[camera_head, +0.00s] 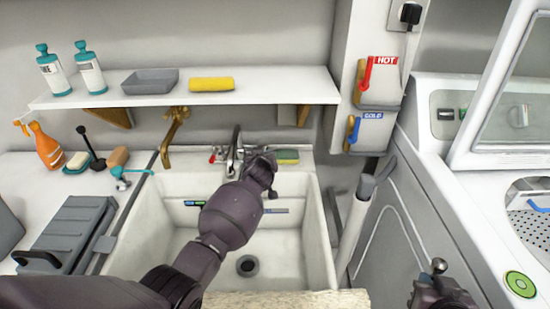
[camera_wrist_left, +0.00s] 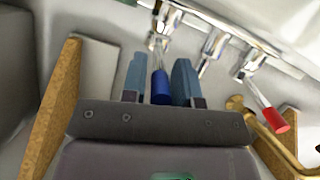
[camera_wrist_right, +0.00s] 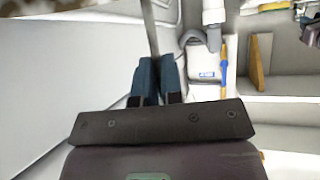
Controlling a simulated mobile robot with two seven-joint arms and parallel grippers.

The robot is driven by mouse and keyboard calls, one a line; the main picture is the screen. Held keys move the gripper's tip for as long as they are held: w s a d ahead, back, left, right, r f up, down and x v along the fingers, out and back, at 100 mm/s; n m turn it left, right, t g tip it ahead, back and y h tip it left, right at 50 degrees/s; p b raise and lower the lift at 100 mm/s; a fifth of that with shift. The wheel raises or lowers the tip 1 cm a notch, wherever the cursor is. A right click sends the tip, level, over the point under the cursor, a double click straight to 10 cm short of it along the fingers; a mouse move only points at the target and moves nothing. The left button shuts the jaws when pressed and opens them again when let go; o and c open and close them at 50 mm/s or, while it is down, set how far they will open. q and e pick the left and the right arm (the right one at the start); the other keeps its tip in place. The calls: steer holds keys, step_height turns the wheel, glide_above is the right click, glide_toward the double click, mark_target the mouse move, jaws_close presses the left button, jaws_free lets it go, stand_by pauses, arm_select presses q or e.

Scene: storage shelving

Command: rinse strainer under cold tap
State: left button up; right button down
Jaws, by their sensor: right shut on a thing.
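My left arm reaches over the sink to the tap (camera_head: 233,148). The left gripper (camera_head: 268,165) is there; in the left wrist view its fingers (camera_wrist_left: 160,78) stand apart, one on each side of the blue tap handle (camera_wrist_left: 161,88). I cannot tell if they touch it. The red handle (camera_wrist_left: 275,120) is to the right. My right gripper (camera_head: 440,280) is at the lower right beside the machine. In the right wrist view its fingers (camera_wrist_right: 158,82) are close together on a thin grey rod (camera_wrist_right: 150,25). I cannot make out the strainer's bowl.
The white sink (camera_head: 205,258) is empty around its drain. A green and yellow sponge (camera_head: 288,156) lies right of the tap. A shelf (camera_head: 270,85) overhangs the back. Hot and cold wall levers, a white pipe (camera_head: 353,225) and a machine with a perforated basin (camera_head: 530,228) stand right.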

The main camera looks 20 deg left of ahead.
arm_select(q)
jaws_close()
